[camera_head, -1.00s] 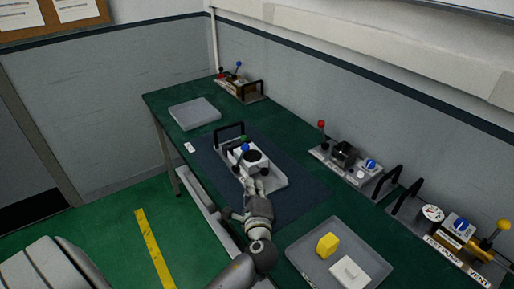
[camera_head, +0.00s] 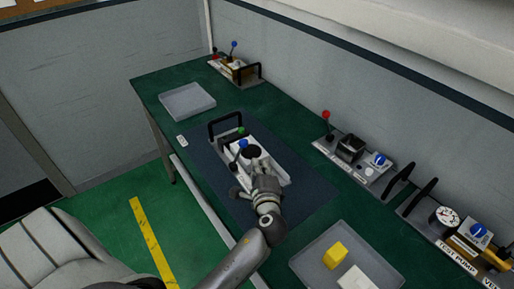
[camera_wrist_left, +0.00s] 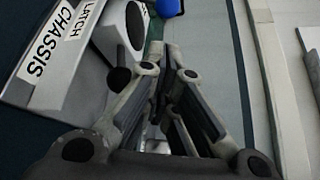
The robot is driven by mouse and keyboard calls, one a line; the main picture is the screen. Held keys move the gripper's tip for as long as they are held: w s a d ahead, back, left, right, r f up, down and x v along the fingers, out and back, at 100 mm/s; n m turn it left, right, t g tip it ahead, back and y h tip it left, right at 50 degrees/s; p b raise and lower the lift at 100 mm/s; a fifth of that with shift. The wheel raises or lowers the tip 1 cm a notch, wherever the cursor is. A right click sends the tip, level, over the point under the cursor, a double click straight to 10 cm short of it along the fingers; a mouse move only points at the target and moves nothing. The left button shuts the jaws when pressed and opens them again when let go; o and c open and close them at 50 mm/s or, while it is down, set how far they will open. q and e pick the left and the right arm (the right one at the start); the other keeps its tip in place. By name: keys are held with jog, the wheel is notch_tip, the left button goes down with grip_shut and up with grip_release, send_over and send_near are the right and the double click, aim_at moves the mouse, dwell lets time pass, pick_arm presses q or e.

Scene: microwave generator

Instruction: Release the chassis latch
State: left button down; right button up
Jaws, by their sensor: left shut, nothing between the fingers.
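The chassis unit, a light grey panel (camera_head: 281,178), lies on the dark mat. It carries a blue-knobbed lever (camera_head: 243,144), a green knob (camera_head: 240,131), a round black part (camera_head: 252,150) and a black carry handle (camera_head: 212,131). In the left wrist view its label reads CHASSIS LATCH (camera_wrist_left: 62,40), and a blue knob (camera_wrist_left: 168,8) shows at the top edge, beyond the fingers. My left gripper (camera_head: 256,166) is over the unit's near side; its fingers are shut and empty in the wrist view (camera_wrist_left: 168,58). I cannot tell whether they touch the unit. My right gripper is out of view.
An empty grey tray (camera_head: 187,101) stands at the far left of the green bench. A near tray (camera_head: 316,264) holds a yellow block (camera_head: 335,255) and a white block (camera_head: 357,279). Other control panels (camera_head: 350,168) line the wall side. Bare mat (camera_head: 310,196) lies right of the unit.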

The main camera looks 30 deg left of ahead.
aim_at(257, 157)
pick_arm(q)
jog(key=p+x, duration=0.1)
jog(key=x, duration=0.4)
jog(key=shift+w+a+r, duration=0.1)
jog(key=shift+w+a, duration=0.1)
jog(key=shift+w, duration=0.05)
jog(key=shift+p+x, duration=0.45)
jog(key=shift+x, duration=0.65)
jog(key=shift+w+a+f, duration=0.25)
jog(key=shift+w+a, duration=0.25)
jog(key=shift+w, duration=0.05)
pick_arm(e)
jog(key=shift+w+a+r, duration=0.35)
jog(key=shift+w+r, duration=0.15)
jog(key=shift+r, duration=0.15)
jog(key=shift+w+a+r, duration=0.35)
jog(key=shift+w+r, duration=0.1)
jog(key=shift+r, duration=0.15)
